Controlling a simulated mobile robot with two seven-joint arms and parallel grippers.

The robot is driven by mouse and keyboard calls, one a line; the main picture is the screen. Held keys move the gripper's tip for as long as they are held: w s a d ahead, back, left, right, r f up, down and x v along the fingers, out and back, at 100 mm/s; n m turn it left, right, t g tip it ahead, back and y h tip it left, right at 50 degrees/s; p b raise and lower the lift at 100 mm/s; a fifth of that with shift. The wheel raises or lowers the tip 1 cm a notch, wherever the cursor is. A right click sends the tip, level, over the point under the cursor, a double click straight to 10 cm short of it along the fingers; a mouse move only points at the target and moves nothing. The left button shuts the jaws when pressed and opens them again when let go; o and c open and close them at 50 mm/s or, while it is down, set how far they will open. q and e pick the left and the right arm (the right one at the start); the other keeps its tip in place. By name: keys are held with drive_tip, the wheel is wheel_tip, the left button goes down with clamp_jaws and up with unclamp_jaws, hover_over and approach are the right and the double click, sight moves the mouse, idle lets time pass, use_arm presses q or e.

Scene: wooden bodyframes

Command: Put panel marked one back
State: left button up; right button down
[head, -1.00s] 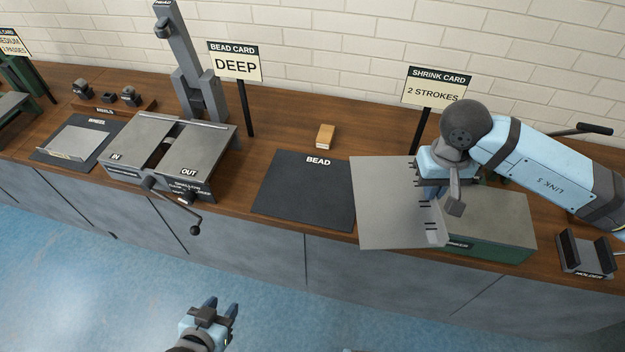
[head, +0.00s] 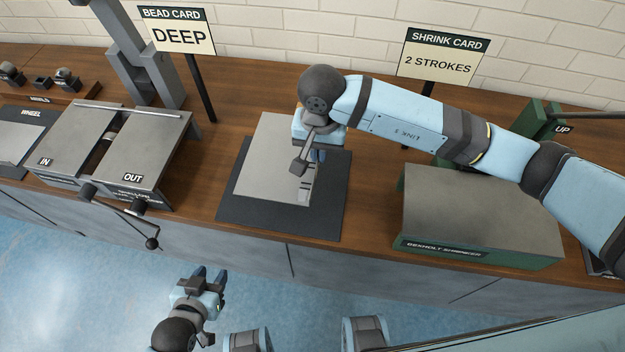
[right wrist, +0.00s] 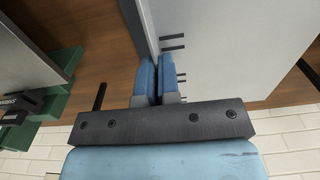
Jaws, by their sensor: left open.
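A flat grey metal panel (head: 270,165) with a bent flange along its right edge is over the black BEAD mat (head: 240,221). I cannot tell whether it touches the mat. My right gripper (head: 314,156) is shut on the flange; in the right wrist view the blue fingers (right wrist: 158,82) pinch the edge of the panel (right wrist: 225,50). Short dark marks show on the panel beside the fingers; no number can be read. The mat's lettering is hidden. My left gripper (head: 209,275) is open and empty, low in front of the bench.
The green shrinker (head: 480,215) stands right of the mat under my right arm. The IN/OUT machine (head: 115,150) with a crank stands left. The DEEP card (head: 178,35) and 2 STROKES card (head: 440,62) stand behind. Bare wood separates mat and machines.

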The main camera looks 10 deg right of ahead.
hover_over(318, 192)
wheel_tip(318, 192, down, 8)
drive_tip(key=shift+f, duration=0.1)
drive_tip(key=shift+w+f+p, duration=0.1)
drive_tip(key=shift+f+p, duration=0.35)
drive_tip(key=shift+f, duration=2.2)
drive_tip(key=shift+f, duration=0.15)
drive_tip(key=c, duration=1.4)
unclamp_jaws()
drive_tip(key=shift+o, duration=0.2)
